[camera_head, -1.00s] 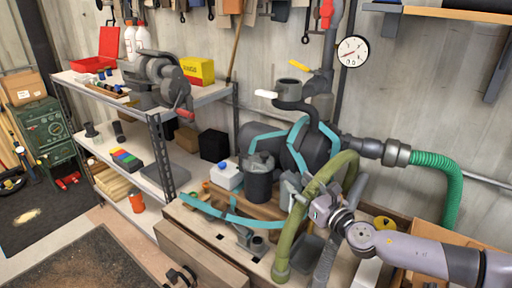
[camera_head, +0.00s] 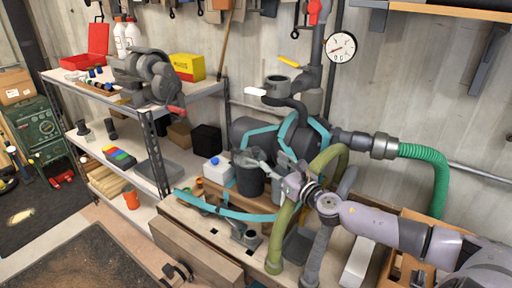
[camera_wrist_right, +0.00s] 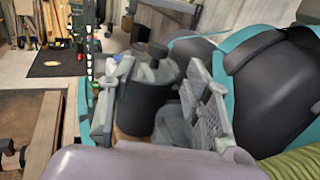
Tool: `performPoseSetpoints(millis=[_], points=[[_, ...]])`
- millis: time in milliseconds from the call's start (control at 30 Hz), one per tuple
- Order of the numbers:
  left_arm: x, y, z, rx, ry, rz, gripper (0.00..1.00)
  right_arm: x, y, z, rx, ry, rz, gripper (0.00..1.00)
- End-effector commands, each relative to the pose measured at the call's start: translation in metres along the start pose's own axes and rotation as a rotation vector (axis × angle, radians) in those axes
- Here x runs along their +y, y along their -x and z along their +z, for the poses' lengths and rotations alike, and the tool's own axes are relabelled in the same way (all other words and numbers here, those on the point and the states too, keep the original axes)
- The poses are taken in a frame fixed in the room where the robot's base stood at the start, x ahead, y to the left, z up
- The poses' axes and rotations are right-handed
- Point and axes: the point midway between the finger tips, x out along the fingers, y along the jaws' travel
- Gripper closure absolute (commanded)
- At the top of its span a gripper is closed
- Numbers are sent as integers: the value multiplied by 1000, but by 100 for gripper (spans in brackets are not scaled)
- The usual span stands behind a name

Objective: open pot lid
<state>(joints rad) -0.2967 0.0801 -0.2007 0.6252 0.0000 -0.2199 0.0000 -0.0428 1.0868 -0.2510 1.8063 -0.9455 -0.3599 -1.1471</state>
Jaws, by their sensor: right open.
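A dark cylindrical pot (camera_head: 250,182) stands on the workbench, in front of the large grey machine. My right gripper (camera_head: 255,160) is over the top of the pot and hides most of its lid in the head view. In the right wrist view the pot (camera_wrist_right: 143,108) is between the open fingers of my right gripper (camera_wrist_right: 155,105). Its grey lid (camera_wrist_right: 150,70) has a dark knob on top and sits on the pot. I cannot tell whether the fingers touch the lid. My left gripper is not in view.
A grey machine (camera_head: 259,130) with teal bands stands right behind the pot. A thick olive hose (camera_head: 281,230) runs close to my right gripper. A white box (camera_head: 217,171) is left of the pot. A shelf unit (camera_head: 149,150) stands farther left.

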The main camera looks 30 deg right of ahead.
Motion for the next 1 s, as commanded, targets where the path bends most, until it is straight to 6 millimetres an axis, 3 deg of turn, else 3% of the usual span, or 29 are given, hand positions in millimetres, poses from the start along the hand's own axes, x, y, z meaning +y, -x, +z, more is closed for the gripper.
performPoseSetpoints(millis=[600,1000], points=[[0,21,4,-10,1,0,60,0,-86,2,-3,-4,-1,55],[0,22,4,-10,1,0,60,2,-102,1,0,-1,2,55]])
